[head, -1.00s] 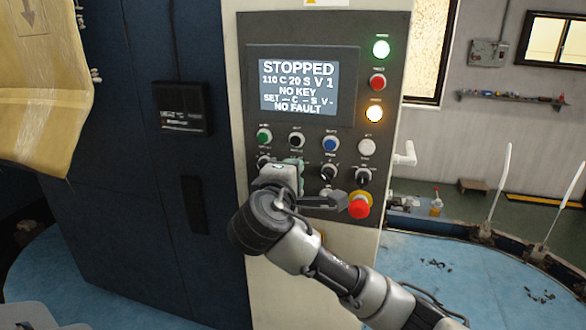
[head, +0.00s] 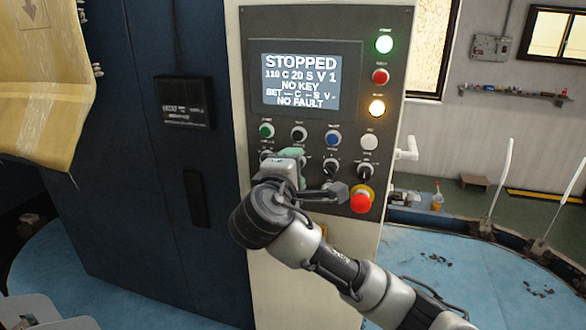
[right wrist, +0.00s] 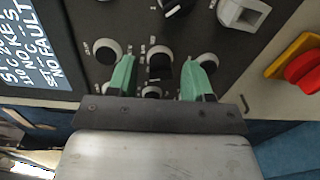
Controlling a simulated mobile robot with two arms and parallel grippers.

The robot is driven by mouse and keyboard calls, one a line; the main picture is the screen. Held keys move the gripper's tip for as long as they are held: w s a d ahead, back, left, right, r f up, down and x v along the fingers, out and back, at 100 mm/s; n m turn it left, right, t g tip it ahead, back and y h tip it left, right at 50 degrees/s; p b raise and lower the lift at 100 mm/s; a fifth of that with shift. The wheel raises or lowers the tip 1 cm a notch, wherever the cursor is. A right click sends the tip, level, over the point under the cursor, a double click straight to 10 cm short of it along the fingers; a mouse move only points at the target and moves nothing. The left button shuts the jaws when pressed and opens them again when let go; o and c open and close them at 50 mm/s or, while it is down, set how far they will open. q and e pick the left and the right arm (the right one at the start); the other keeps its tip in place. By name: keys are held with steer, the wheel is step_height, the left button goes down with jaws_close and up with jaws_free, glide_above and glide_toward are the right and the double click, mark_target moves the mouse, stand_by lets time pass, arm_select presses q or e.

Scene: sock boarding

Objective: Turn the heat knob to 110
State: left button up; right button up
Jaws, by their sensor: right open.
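The control panel (head: 250,60) carries a lit display (head: 300,82) reading STOPPED, 110 C 20 S V 1, NO KEY, a SET line with dashes, and NO FAULT. My right gripper (head: 291,154) is at the left part of the lower control row and covers some of it. In the right wrist view my right gripper (right wrist: 158,78) is open, its green fingertips on either side of a black knob (right wrist: 160,66) with a pale ring. Whether they touch it, I cannot tell. The labels are too small to read. My left gripper is not in view.
Two more black knobs, one left (head: 331,168) and one right (head: 365,173), sit right of the gripper. A red emergency stop (head: 361,203) is close to the forearm. Push buttons, including a blue one (head: 333,139), line the row above. A white handle (head: 405,155) juts from the cabinet's right side.

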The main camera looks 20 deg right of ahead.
steer(key=b+v, duration=0.4)
steer(key=v, duration=0.6)
steer(key=shift+s+a+b, duration=0.2)
steer(key=shift+s+b, duration=0.15)
steer(key=shift+b, duration=0.05)
